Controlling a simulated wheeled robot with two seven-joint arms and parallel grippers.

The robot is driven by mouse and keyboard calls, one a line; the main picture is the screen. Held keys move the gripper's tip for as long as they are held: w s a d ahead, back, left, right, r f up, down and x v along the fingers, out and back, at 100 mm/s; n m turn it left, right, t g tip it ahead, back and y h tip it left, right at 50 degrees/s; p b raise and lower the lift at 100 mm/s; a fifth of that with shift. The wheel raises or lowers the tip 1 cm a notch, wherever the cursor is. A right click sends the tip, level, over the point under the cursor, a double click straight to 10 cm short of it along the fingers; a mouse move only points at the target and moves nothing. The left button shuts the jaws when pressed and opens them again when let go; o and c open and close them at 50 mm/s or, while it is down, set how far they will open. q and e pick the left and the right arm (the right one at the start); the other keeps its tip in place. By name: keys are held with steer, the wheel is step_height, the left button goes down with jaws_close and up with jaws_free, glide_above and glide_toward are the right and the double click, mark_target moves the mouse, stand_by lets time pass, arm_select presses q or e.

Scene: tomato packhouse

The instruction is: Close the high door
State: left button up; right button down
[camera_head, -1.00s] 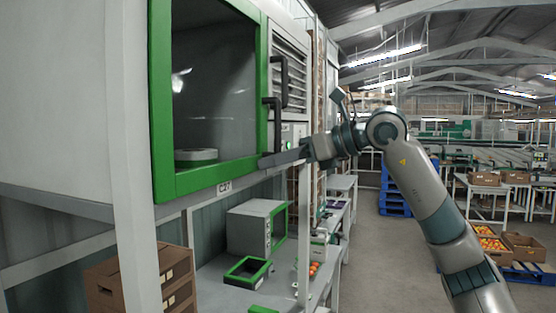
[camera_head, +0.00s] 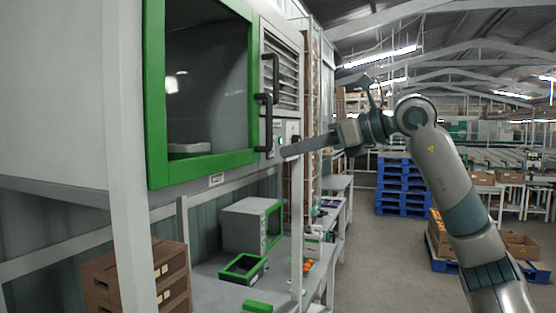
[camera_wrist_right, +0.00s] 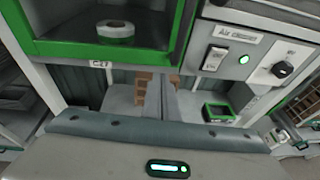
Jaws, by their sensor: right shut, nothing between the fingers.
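The high door (camera_head: 199,170) is the green-framed window of the raised grey cabinet on the left. It looks roughly in line with the cabinet front; I cannot tell whether a narrow gap remains. A dark handle (camera_head: 264,123) is near its right edge. The lower part of its green frame shows in the right wrist view (camera_wrist_right: 95,50), with a white roll (camera_wrist_right: 115,30) behind it. My right gripper (camera_head: 285,153) is shut and empty, pointing left, just right of the door's lower right corner and seemingly apart from it. My left gripper is out of view.
A control panel with a lit green button (camera_wrist_right: 243,60) is right of the door. Below is a bench with a small grey machine (camera_head: 246,225) and a green-rimmed tray (camera_head: 243,268). A white post (camera_head: 126,160) stands in front at left.

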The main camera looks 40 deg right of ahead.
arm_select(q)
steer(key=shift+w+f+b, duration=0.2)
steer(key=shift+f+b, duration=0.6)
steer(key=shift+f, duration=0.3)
arm_select(e)
steer(key=d+v, duration=0.1)
steer(key=v, duration=0.5)
steer(key=shift+s, duration=0.1)
